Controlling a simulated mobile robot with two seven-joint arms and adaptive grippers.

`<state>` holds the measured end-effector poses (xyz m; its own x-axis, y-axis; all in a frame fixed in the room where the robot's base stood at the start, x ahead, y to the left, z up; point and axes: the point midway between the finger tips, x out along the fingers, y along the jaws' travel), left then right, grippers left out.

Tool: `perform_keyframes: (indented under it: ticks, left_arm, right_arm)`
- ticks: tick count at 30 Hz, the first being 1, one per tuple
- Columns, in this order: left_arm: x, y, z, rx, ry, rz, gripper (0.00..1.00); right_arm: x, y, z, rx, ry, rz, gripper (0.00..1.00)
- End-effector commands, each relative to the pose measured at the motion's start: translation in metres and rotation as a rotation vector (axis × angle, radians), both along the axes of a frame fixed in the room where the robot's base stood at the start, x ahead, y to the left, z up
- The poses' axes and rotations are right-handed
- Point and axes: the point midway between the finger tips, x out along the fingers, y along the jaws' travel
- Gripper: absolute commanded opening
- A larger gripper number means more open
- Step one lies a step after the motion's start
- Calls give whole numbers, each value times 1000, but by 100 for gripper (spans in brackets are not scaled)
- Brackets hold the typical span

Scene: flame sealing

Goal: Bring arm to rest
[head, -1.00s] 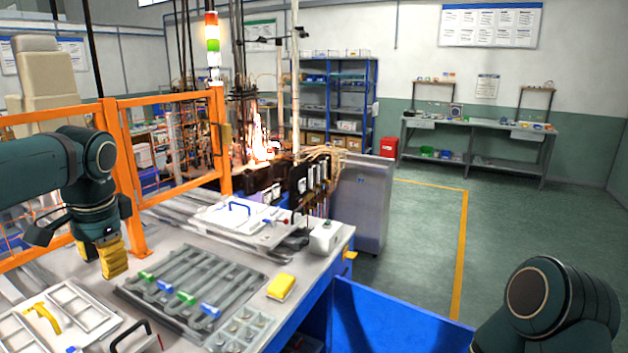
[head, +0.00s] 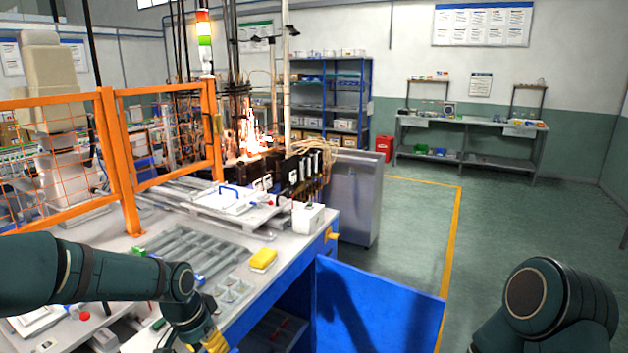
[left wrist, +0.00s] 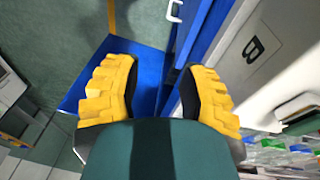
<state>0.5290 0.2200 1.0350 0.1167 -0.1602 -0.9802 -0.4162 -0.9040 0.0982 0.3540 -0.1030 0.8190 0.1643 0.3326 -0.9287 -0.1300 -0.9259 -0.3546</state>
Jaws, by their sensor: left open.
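My left arm comes in from the left in the head view, and its gripper (head: 207,343) is low at the bottom edge, by the front edge of the workbench (head: 287,262). In the left wrist view the left gripper (left wrist: 160,95) has its two yellow ridged fingers wide apart with nothing between them. Below it that view shows the blue panel (left wrist: 150,68) and the floor. My right arm shows only as a dark rounded link at the lower right of the head view. Its gripper is out of the picture.
A yellow block (head: 263,260) lies on the bench beside a grey rack of bars (head: 200,247), partly hidden by my left arm. An orange mesh fence (head: 128,165) stands behind. The blue panel (head: 370,310) juts out at the bench's front. Open floor (head: 420,225) lies right.

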Motion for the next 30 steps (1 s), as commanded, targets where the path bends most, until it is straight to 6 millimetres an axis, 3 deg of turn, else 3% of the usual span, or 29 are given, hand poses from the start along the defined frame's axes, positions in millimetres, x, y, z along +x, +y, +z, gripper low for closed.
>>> perform_keyframes:
  ticks: [1, 3, 9, 12, 15, 19, 30]
  left_arm:
    - [-10, -18, -40, -40, 20, 18, 41]
    - [-24, -40, -82, -94, 33, 62, 41]
    - [-87, -94, -192, -216, 85, 247, 41]
    - [-124, -110, -233, -245, 109, 354, 41]
    - [-155, -118, -259, -253, 123, 438, 41]
    - [-180, -121, -275, -250, 130, 510, 41]
    - [-187, -121, -278, -247, 127, 536, 41]
  right_arm:
    - [-1, 0, -10, 0, 3, 1, 47]
    - [-2, 0, -17, 1, 6, 4, 47]
    - [-7, 2, -40, 1, 15, 13, 47]
    - [-9, 2, -50, 2, 21, 17, 47]
    - [-10, 3, -57, 2, 24, 20, 47]
    - [-12, 3, -62, 3, 28, 22, 47]
    - [-12, 3, -62, 3, 29, 24, 47]
